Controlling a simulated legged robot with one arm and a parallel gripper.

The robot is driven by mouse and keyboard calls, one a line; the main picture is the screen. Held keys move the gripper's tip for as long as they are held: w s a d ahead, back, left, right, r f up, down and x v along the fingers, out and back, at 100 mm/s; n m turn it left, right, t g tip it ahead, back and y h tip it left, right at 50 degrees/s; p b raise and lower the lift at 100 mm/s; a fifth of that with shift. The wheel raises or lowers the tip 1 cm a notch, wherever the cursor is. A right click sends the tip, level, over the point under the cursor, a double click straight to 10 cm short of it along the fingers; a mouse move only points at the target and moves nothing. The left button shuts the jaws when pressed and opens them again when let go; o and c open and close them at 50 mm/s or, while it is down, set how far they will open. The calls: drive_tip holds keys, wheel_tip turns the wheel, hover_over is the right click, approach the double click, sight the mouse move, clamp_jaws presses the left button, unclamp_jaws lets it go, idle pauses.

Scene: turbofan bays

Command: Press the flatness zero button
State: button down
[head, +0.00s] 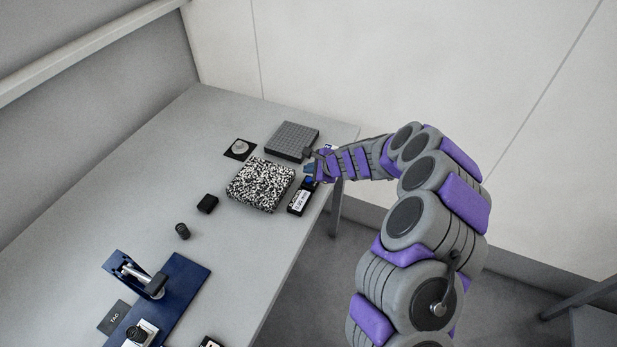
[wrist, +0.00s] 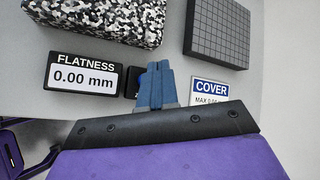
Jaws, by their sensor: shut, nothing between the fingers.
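The flatness display (wrist: 83,76) is a black box reading 0.00 mm; it also shows near the table's right edge in the head view (head: 299,202). Just right of it in the wrist view is a small black box (wrist: 131,85) with a partly covered white letter that looks like a Z. My gripper (wrist: 157,68) has blue fingers closed together with nothing between them. The fingers overlap the small box's right side in the wrist view and hide part of it. Whether they touch it I cannot tell. In the head view my gripper (head: 308,169) is at the table's right edge.
A speckled block (head: 260,184) and a grey gridded plate (head: 292,141) lie close by. A COVER label (wrist: 210,91) is right of the fingers.

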sight(310, 181)
drive_tip(key=shift+r+p, duration=1.2)
drive_tip(key=shift+r, duration=0.65)
drive_tip(key=s+a+r+n+g+y, duration=0.1)
drive_tip(key=s+a+r+n+g, duration=0.1)
drive_tip(key=s+r+n, duration=0.5)
drive_tip(key=s+a+r+n+g, duration=0.2)
drive_tip(key=s+r+n, duration=0.2)
drive_tip(key=s+r, duration=0.75)
drive_tip(key=s+d+n+g+h, duration=0.1)
drive_tip(key=s+d+h, duration=0.3)
drive_tip(key=s+d, duration=0.7)
drive_tip(key=s+d+r+n+g+h, duration=0.1)
drive_tip(key=s+d+n+h, duration=0.3)
drive_tip(key=s+d, duration=0.7)
drive_tip(key=s+g, duration=0.1)
drive_tip(key=s, duration=0.7)
drive_tip(key=shift+s+d+n, duration=0.3)
drive_tip(key=shift+s, duration=0.05)
